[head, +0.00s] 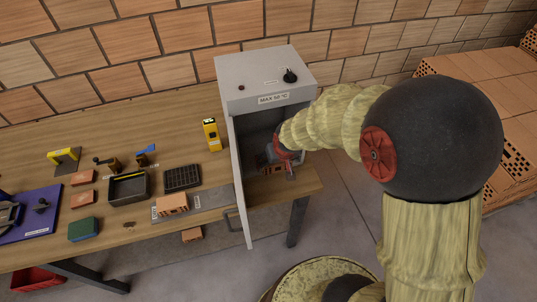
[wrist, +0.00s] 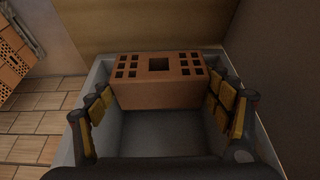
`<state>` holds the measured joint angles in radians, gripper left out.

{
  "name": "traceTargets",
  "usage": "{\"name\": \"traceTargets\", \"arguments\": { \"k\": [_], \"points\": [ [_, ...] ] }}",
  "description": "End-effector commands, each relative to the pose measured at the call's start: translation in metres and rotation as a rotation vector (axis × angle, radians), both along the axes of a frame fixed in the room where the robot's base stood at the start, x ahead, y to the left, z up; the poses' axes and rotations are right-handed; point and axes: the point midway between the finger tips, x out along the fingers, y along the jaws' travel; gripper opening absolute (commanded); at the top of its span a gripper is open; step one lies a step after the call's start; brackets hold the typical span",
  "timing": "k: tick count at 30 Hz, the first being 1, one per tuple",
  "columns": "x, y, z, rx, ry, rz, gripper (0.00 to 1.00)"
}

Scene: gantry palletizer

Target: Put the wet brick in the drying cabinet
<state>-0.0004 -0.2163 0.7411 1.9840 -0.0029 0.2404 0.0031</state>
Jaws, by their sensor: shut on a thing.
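The grey drying cabinet (head: 266,80) stands at the right end of the bench, its door (head: 240,185) swung open toward me. My gripper (head: 277,160) reaches into its opening from the right and is shut on the brick (head: 270,169). In the wrist view the orange-brown brick (wrist: 158,95), with rows of holes in one face, lies crosswise between the yellow-padded fingers of my gripper (wrist: 160,90). Grey walls and a grey surface surround it there. Whether the brick touches the cabinet floor I cannot tell. The brick's underside is hidden.
Another brick (head: 172,204) lies on a grey strip on the bench (head: 150,155), left of the door. A yellow instrument (head: 211,135), a black grid tray (head: 182,179) and a dark pan (head: 129,189) stand further left. Stacked bricks (head: 480,70) stand at the right.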

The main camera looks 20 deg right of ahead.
Motion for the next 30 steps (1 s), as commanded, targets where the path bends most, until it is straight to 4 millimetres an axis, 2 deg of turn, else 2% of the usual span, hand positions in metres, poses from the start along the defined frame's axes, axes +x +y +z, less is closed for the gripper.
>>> {"name": "traceTargets", "arguments": {
  "k": [1, 6, 11, 12, 14, 20, 27, 30],
  "points": [
    [0.014, 0.000, -0.001, 0.000, -0.002, 0.000, 0.42],
    [0.055, 0.000, -0.001, 0.000, -0.002, 0.000, 0.42],
    [0.087, 0.000, 0.000, 0.000, -0.002, 0.000, 0.42],
    [0.083, 0.000, -0.009, 0.000, 0.002, 0.000, 0.42],
    [0.083, 0.000, -0.016, 0.000, 0.002, 0.000, 0.42],
    [0.083, 0.000, -0.026, 0.000, -0.002, 0.000, 0.42],
    [0.082, 0.000, -0.063, 0.000, 0.001, 0.000, 0.42],
    [0.087, 0.000, -0.070, 0.000, -0.003, 0.000, 0.42]
  ]
}}
